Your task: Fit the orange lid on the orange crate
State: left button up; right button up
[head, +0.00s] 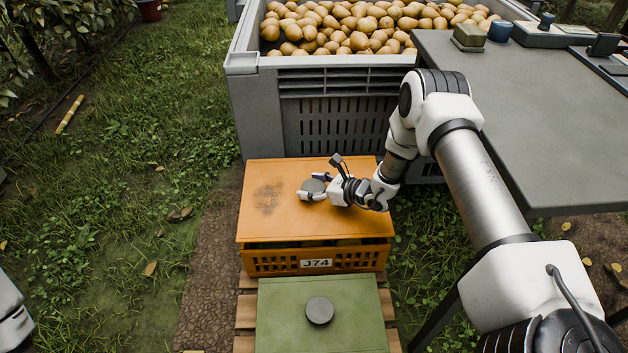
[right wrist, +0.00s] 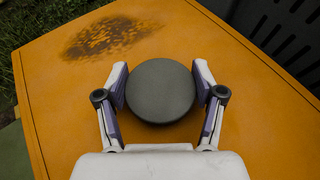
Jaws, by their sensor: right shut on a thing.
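The orange lid (head: 270,215) is a flat square panel with a dark stain and a round grey knob (head: 312,187). My right gripper (head: 315,188) is shut on this knob; in the right wrist view its two fingers stand on either side of the knob (right wrist: 160,91). The lid is over the orange crate (head: 283,263), which bears a J74 label. A dark gap shows between the lid's front edge and the crate's front rim, so the lid looks a little above it there. The lid hides most of the crate's inside. My left gripper is out of view.
A green lid (head: 290,300) with a dark knob lies in front of the orange crate, by the wooden pallet slats (head: 246,310). A large grey bin (head: 255,110) full of pears stands close behind. A grey table (head: 540,120) is at the right. Grass lies open at the left.

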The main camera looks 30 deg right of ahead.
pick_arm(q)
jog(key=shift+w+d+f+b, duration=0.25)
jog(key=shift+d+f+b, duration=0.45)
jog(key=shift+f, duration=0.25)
pick_arm(e)
jog(key=shift+f, duration=1.75)
pick_arm(q)
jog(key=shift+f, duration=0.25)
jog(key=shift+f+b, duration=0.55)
jog(key=shift+b, duration=0.25)
pick_arm(e)
jog(key=shift+f, duration=0.55)
jog(key=o, duration=1.1)
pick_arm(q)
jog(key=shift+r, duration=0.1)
pick_arm(e)
jog(key=shift+o, duration=0.2)
